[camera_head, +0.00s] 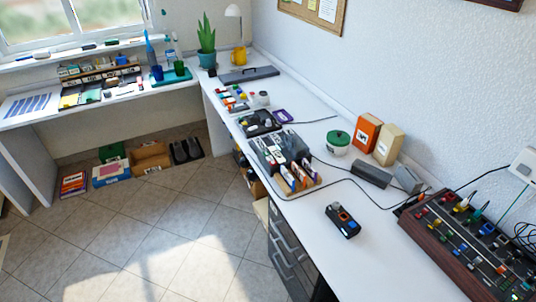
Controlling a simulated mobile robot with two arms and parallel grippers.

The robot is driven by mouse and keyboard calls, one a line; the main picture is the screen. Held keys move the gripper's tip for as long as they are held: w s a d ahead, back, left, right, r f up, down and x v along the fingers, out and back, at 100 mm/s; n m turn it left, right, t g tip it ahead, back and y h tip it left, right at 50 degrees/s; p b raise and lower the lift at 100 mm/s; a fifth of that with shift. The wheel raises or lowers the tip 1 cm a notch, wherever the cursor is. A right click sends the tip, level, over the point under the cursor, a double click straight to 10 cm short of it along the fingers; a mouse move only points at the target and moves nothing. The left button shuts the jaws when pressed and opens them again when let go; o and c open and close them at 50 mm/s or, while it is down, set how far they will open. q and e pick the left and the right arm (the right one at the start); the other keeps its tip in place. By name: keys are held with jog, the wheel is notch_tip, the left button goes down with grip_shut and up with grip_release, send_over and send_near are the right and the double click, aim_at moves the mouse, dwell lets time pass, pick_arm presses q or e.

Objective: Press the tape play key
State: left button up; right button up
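I cannot clearly make out a tape play key at this size. A small black handheld device (342,221) with orange and blue parts on its top lies on the white desk, right of the middle. A flat black device (259,123) sits further back on the same desk. A wood-sided panel (470,246) with many coloured knobs and keys is at the right edge, partly cut off by the frame. I cannot tell which of these carries the tape key. Neither of my grippers is in view.
The white desk (382,270) has free room in front of the handheld device. A cable runs behind it past grey boxes (371,175). A rack of dark boxes (280,152), a green-lidded tub (338,140) and orange (366,132) and cream boxes stand further back. The tiled floor (150,235) is open.

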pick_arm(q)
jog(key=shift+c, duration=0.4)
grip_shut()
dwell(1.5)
